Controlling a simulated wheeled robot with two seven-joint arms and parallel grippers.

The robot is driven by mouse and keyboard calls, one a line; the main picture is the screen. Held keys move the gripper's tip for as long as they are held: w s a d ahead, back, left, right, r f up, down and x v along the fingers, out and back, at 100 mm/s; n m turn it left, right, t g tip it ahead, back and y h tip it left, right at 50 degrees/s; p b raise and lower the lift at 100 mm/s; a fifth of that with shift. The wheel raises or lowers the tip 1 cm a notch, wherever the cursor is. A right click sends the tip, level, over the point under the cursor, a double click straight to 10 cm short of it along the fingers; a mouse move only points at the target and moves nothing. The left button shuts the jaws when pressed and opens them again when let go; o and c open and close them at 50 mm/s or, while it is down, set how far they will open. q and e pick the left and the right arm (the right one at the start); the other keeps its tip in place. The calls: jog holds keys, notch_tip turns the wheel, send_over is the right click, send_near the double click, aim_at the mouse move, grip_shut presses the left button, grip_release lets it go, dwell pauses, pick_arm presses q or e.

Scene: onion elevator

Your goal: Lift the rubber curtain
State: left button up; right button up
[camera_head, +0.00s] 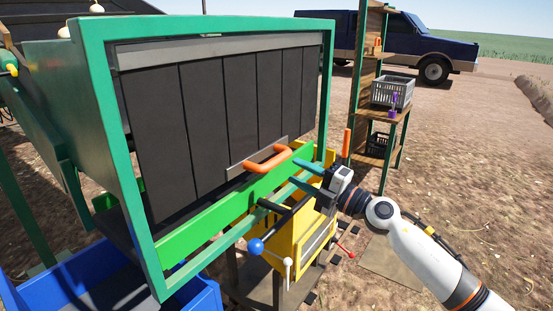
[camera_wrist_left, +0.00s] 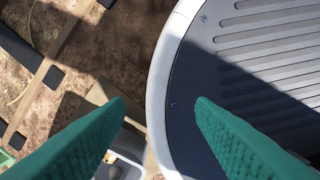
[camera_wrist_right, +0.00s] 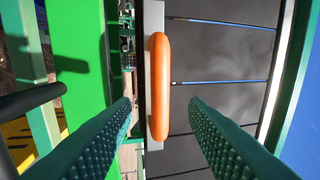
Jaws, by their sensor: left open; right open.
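The black rubber curtain (camera_head: 215,115) hangs in several strips inside a green frame (camera_head: 100,100). Its strips also show in the right wrist view (camera_wrist_right: 215,60). An orange handle (camera_head: 268,158) is fixed to a grey metal strip at the curtain's lower edge. My right gripper (camera_head: 299,174) is open just right of and below the handle. In the right wrist view the handle (camera_wrist_right: 158,85) lies ahead, between the lines of the two green fingers, and is not gripped. My left gripper (camera_wrist_left: 158,100) is open and empty, and is outside the head view.
A bright green bar (camera_head: 215,215) crosses below the curtain. A yellow box (camera_head: 300,230) with a blue-knobbed lever (camera_head: 256,246) stands below my right gripper. A blue bin (camera_head: 60,290) is at lower left. A shelf with a grey crate (camera_head: 392,91) stands behind at right.

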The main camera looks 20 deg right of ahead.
aim_at(277, 161)
jog(key=x, duration=0.7)
jog(key=shift+w+a+p, duration=0.15)
jog(key=shift+p, duration=0.25)
grip_shut()
